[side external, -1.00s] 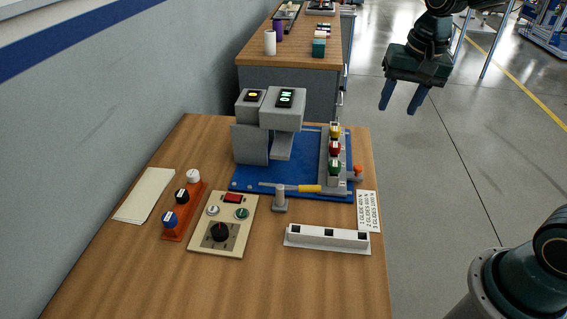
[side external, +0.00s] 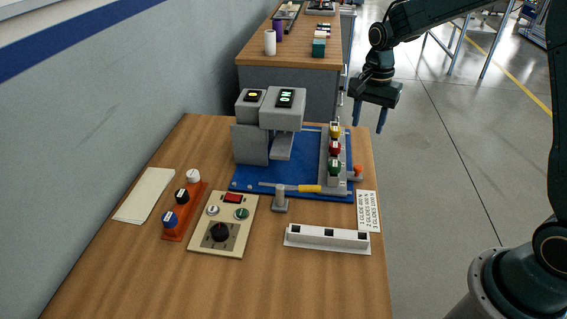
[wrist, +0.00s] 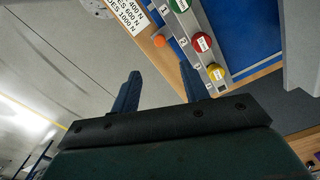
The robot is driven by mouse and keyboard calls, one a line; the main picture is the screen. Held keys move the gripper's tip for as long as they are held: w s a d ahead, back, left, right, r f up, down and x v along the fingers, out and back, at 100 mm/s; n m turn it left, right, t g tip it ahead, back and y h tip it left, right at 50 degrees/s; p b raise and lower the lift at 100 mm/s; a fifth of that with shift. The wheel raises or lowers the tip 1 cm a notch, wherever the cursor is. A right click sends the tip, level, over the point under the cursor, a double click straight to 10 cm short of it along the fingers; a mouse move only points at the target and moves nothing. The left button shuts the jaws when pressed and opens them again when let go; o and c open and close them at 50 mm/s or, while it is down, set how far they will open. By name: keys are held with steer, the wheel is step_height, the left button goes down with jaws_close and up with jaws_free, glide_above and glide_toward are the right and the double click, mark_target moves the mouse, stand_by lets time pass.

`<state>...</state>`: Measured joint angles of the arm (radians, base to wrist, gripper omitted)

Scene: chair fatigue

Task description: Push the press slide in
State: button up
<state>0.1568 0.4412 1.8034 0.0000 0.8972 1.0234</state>
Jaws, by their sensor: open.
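The grey press (side external: 268,120) stands on a blue base plate (side external: 240,180), with lit displays on top. The grey slide (side external: 324,172) lies along the plate's right side and carries a yellow, a red and a green piece in a row. An orange knob (side external: 358,169) sticks out on its right, near the table edge; the knob also shows in the wrist view (wrist: 158,41). My gripper (side external: 369,128) is open and empty, fingers pointing down, to the right of the slide's far end. In the wrist view, the fingers (wrist: 160,72) are apart from the slide (wrist: 188,48).
A yellow-handled tool (side external: 306,188) lies along the plate's front edge by a grey post (side external: 280,200). A white block with dark sockets (side external: 328,237), a label card (side external: 368,211), a control panel (side external: 222,225) and an orange rack (side external: 184,210) occupy the table. Its near part is clear.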

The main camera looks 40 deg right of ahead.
mark_target(358, 167)
steer(key=shift+f, duration=0.1)
step_height(358, 167, down, 14)
steer(key=shift+r, duration=0.25)
stand_by(0.5)
jaws_close()
